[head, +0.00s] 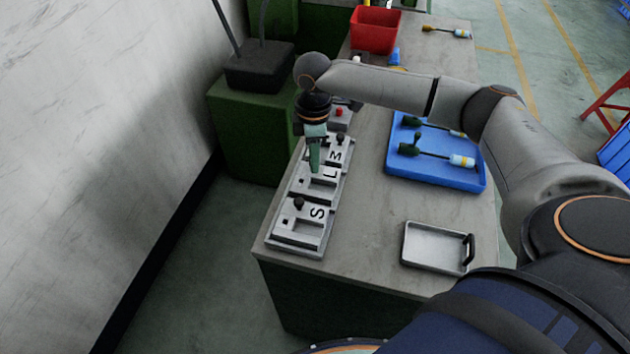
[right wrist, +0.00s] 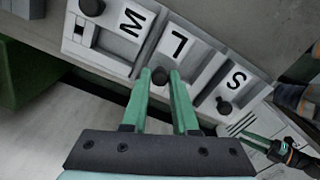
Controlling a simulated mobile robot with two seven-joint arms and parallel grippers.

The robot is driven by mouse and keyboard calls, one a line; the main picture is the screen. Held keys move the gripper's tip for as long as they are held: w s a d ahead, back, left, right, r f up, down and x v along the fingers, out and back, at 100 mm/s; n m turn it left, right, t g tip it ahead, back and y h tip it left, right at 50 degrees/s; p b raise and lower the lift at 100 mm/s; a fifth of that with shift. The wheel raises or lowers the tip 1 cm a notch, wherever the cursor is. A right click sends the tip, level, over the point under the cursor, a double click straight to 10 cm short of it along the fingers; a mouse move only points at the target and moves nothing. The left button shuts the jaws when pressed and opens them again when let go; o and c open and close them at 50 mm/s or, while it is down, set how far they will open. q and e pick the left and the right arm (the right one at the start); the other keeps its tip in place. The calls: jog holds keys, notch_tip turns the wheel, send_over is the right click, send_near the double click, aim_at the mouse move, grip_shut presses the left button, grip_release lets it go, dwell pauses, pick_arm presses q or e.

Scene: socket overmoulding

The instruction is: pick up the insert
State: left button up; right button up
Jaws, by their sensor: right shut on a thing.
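My right gripper (head: 314,168) reaches down over the middle of a row of grey blocks, the one marked L (head: 326,184). In the right wrist view its green fingers (right wrist: 165,84) close on the round black knob (right wrist: 159,75) of the insert by the letter L. Most of the insert is hidden, and I cannot tell whether it sits in the block or is lifted. The M block (right wrist: 112,30) and S block (right wrist: 232,82) stand on either side, each with a black knob. Green fingers that look like my left gripper (right wrist: 262,145) show small at lower right.
A blue tray (head: 400,170) with green-handled tools lies right of the blocks, a metal tray (head: 433,267) at the near edge. A red bin (head: 375,32) stands at the back. A red button box (head: 339,116) is behind the blocks. The table's middle is bare.

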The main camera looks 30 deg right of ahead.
grip_shut()
jog(key=shift+r, duration=0.1)
dwell(0.8)
